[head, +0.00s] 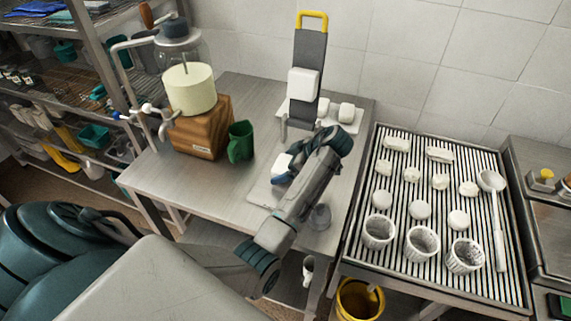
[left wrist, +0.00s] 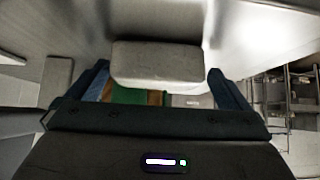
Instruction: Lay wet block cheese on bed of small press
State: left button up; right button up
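A white block of cheese (head: 283,163) is between the fingers of my left gripper (head: 284,171) over the middle table. In the left wrist view, the cheese (left wrist: 158,62) spans the gap between the two dark blue fingers of my left gripper (left wrist: 158,88), which touch its sides. A small upright press (head: 308,50) with a grey panel and yellow handle stands at the back of this table, a white block (head: 303,84) on its front. My left arm hides part of its base. My right gripper is not in view.
A pale tray (head: 343,127) with white blocks lies at the press's foot. A green mug (head: 241,142) and a wooden block (head: 203,130) under a cream cylinder (head: 190,89) stand left. A slatted draining table (head: 400,260) with white cheeses, baskets and a ladle is right.

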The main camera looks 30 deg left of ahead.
aim_at(286, 164)
pick_arm(q)
jog(key=shift+d+r, duration=0.1)
jog(key=shift+d, duration=0.05)
jog(key=shift+w+d+r+b, duration=0.15)
jog(key=shift+d+r+b, duration=0.1)
jog(key=shift+b, duration=0.1)
jog(key=p+v, duration=0.1)
jog(key=v, duration=0.3)
jog(key=shift+a+r, duration=0.15)
jog(key=p+v, duration=0.4)
jog(key=v, duration=0.3)
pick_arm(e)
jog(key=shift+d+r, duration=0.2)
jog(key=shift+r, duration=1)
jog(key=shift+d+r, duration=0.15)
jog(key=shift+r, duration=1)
